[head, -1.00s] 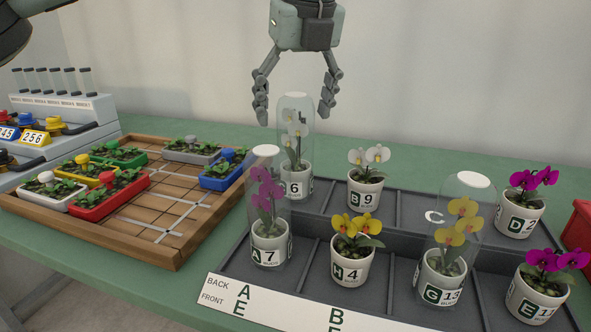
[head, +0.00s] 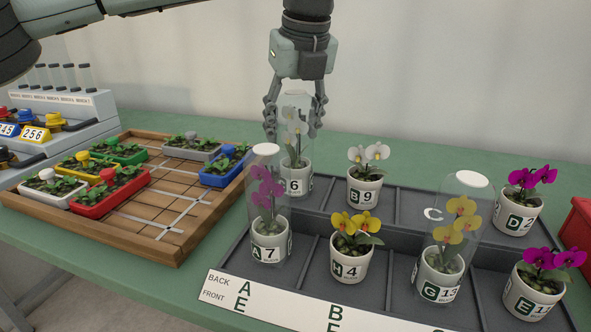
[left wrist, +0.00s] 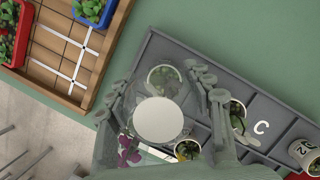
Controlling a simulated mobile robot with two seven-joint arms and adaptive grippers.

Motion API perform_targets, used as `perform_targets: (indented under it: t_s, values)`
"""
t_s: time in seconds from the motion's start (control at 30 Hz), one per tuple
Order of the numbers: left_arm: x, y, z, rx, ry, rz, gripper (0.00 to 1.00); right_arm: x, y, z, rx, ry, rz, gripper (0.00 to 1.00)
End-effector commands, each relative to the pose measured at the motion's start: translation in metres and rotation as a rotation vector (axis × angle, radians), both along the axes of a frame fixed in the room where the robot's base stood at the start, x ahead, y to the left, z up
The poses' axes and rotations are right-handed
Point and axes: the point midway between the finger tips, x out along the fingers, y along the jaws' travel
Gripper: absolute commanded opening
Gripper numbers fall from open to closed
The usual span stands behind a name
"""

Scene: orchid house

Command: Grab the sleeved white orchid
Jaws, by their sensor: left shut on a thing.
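The sleeved white orchid (head: 296,179) stands upright in a white pot marked 6, in the back left of the grey tray (head: 416,208). A clear sleeve surrounds its white flowers. My left gripper (head: 292,128) is over it from above, with one finger on each side of the sleeve, shut on it. In the left wrist view the sleeve's round white top (left wrist: 158,120) shows between the fingers. Another white orchid (head: 366,180), without a sleeve, stands to its right in a pot marked 9. My right gripper is not in view.
A sleeved purple orchid (head: 268,215) stands close in front, in a pot marked 7. A yellow orchid (head: 350,256) and a sleeved yellow one (head: 441,270) are farther right. A wooden tray (head: 160,232) with planters lies to the left.

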Motion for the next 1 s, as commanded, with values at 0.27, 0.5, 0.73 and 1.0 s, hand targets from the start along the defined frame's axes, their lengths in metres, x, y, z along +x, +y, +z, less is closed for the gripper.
perform_targets:
  t_s: [0.27,0.5,0.73,1.0]
  values:
    - [0.000,0.000,0.001,-0.001,-0.001,0.000,0.00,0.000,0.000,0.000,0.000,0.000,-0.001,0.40]
    - [0.000,0.000,0.003,-0.001,-0.001,0.001,0.00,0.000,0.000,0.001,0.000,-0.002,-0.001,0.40]
    - [0.000,0.000,0.025,-0.002,-0.004,0.002,0.00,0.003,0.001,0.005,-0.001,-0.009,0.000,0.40]
    - [-0.015,0.040,0.065,-0.002,-0.003,0.002,0.00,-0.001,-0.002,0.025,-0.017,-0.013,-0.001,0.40]
